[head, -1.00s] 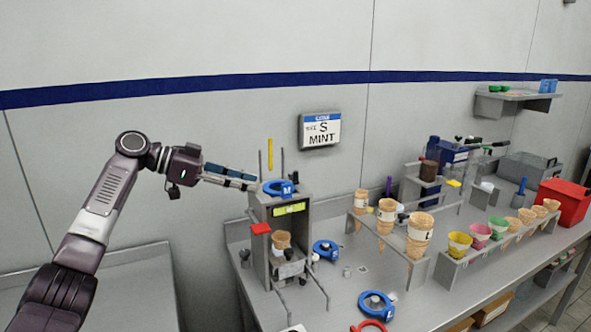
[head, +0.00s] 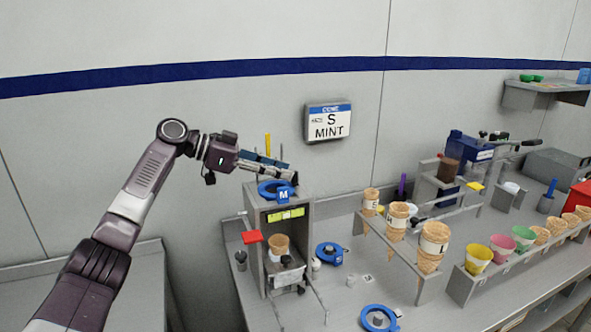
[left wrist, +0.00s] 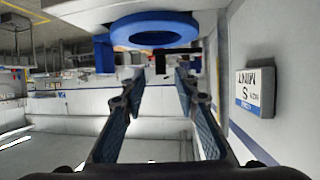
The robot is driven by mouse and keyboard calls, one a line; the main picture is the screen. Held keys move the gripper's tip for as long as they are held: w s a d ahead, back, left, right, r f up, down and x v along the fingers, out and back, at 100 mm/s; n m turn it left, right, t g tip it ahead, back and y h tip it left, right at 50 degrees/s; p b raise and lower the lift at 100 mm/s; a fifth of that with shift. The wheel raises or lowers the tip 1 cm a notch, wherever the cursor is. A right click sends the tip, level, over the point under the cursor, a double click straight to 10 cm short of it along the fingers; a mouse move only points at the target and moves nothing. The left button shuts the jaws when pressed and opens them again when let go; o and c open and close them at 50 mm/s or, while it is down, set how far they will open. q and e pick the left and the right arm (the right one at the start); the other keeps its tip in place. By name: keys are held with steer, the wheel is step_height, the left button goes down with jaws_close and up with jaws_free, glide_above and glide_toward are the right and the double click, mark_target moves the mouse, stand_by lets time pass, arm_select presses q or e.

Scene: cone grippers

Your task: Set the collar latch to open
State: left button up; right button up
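A blue ring collar with an M tag (head: 275,189) sits on top of the grey metal stand (head: 255,228). The collar also shows upside down at the top of the left wrist view (left wrist: 152,30). My left gripper (head: 292,174) reaches in from the left, just behind and above the collar in the head view. In the left wrist view its fingers (left wrist: 158,78) are apart with nothing between them. A small black bar with a short stem, possibly the latch (left wrist: 163,57), shows just beyond the fingertips. I cannot tell its setting. My right gripper is not in view.
A yellow post (head: 268,143) rises behind the collar. A red tab (head: 252,237) sticks out from the stand's left side, and a cone (head: 279,244) stands inside. A sign reading S MINT (head: 328,122) hangs on the wall. A cone rack (head: 430,285) stands to the right.

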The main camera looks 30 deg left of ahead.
mark_target(295, 172)
arm_select(q)
steer(key=p+x, duration=0.1)
steer(key=x, duration=0.3)
steer(key=shift+w+d, duration=0.1)
steer(key=shift+w, duration=0.1)
steer(key=shift+f, duration=0.1)
jaws_close()
